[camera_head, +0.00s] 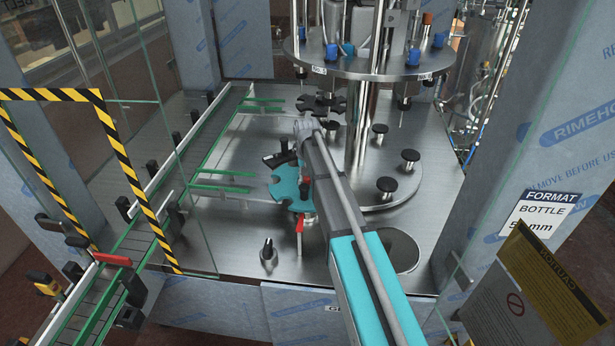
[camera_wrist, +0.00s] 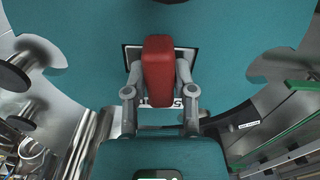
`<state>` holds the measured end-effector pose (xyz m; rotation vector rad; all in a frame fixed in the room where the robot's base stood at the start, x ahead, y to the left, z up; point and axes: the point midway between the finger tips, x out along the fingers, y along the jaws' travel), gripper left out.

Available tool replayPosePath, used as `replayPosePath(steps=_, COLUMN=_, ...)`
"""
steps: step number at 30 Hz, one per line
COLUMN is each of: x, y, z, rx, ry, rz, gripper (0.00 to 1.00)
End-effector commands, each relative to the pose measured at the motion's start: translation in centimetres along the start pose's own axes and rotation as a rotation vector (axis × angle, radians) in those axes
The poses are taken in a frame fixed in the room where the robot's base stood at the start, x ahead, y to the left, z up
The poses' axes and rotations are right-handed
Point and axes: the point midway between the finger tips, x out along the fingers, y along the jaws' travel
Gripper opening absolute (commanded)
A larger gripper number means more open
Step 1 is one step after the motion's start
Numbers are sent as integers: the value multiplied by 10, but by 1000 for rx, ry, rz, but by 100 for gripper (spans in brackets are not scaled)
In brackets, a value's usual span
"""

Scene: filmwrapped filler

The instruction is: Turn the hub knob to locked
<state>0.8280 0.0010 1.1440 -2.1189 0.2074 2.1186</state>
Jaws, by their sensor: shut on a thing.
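The hub knob (camera_wrist: 158,70) is a red, upright, elongated grip over the teal star wheel (camera_wrist: 90,75) in the wrist view. My gripper (camera_wrist: 159,85) is shut on it, one finger on each side. A black-edged white label (camera_wrist: 151,104) lies beneath the knob, and most of its lettering is hidden. In the head view, the teal star wheel (camera_head: 284,184) sits on the steel deck left of my arm. A small red part of the knob (camera_head: 307,181) shows there, while my gripper is mostly hidden by my arm. I cannot read which setting the knob points to.
A red-handled lever (camera_head: 300,225) and a black selector (camera_head: 267,250) stand on the deck in front. Black round knobs (camera_head: 387,185) stand right of the arm. A round upper plate (camera_head: 370,62) overhangs behind. A conveyor (camera_head: 185,160) and glass guard are at left.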

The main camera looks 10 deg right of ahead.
Motion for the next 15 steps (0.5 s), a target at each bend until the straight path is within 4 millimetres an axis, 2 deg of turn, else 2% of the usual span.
replayPosePath(steps=6, x=0, y=0, z=1, rx=93, ry=-1, rz=0, gripper=0)
replayPosePath(steps=15, x=0, y=0, z=1, rx=126, ry=-1, rz=0, gripper=0)
